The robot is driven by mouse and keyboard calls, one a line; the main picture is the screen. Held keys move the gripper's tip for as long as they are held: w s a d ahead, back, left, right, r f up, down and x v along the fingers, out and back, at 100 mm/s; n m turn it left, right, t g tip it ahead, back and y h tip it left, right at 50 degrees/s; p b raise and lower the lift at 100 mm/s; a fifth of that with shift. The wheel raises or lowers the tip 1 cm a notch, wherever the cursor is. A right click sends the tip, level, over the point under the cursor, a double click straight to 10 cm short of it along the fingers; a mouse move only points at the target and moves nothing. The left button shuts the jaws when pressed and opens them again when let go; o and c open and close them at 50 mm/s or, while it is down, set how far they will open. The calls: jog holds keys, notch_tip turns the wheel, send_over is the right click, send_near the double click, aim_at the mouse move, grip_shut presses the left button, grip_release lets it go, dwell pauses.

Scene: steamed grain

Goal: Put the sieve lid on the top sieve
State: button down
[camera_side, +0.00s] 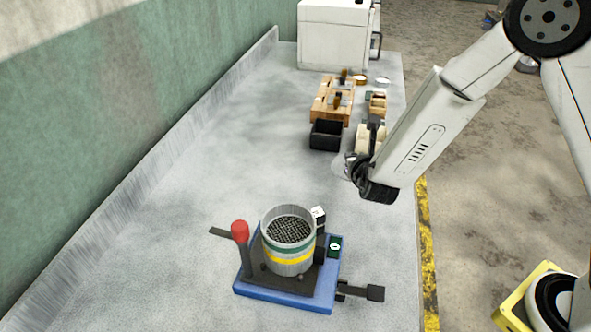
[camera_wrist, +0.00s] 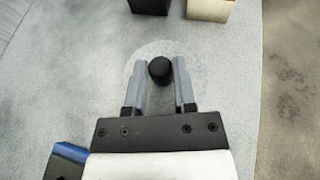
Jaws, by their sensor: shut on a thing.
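The sieve lid is a clear, faint round disc with a black knob; in the wrist view the knob (camera_wrist: 160,70) sits between the fingertips of my gripper (camera_wrist: 165,72). My gripper is shut on this knob. In the side view my gripper (camera_side: 357,165) is beyond and to the right of the sieve stack, with the see-through lid (camera_side: 339,168) partly showing at its tip. The top sieve (camera_side: 287,218) is a grey metal ring with dark mesh inside, uncovered. It tops a round stack with green and yellow bands on a blue-based shaker (camera_side: 285,290).
A red-topped lever (camera_side: 240,232) stands at the shaker's left, and a black handle (camera_side: 368,292) sticks out right. A black bin (camera_side: 325,134), wooden racks (camera_side: 333,98) and a white oven-like box (camera_side: 333,35) stand farther back. The bench left of the stack is mostly clear.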

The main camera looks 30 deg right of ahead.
jog(key=s+a+r+n+t+y, duration=0.1)
jog(key=s+a+r+y, duration=0.2)
jog(key=a, duration=0.4)
jog(key=s+a+r+n, duration=0.2)
jog(key=s+a+r, duration=0.1)
jog(key=a+r, duration=0.4)
jog(key=s+a+r+n+t+y, duration=0.1)
jog(key=s+a+r+y, duration=0.15)
jog(key=a, duration=0.55)
jog(key=shift+s+a+f+h, duration=0.1)
jog(key=shift+s+f+h, duration=0.05)
jog(key=shift+f, duration=0.8)
jog(key=shift+s+a+f+h, duration=0.1)
jog(key=shift+s+f, duration=0.05)
jog(key=shift+f, duration=0.8)
jog(key=shift+f, duration=0.1)
jog(key=shift+f, duration=1.7)
jog(key=shift+f, duration=0.6)
jog(key=shift+c, duration=2.2)
grip_release()
jog(key=shift+r, duration=0.1)
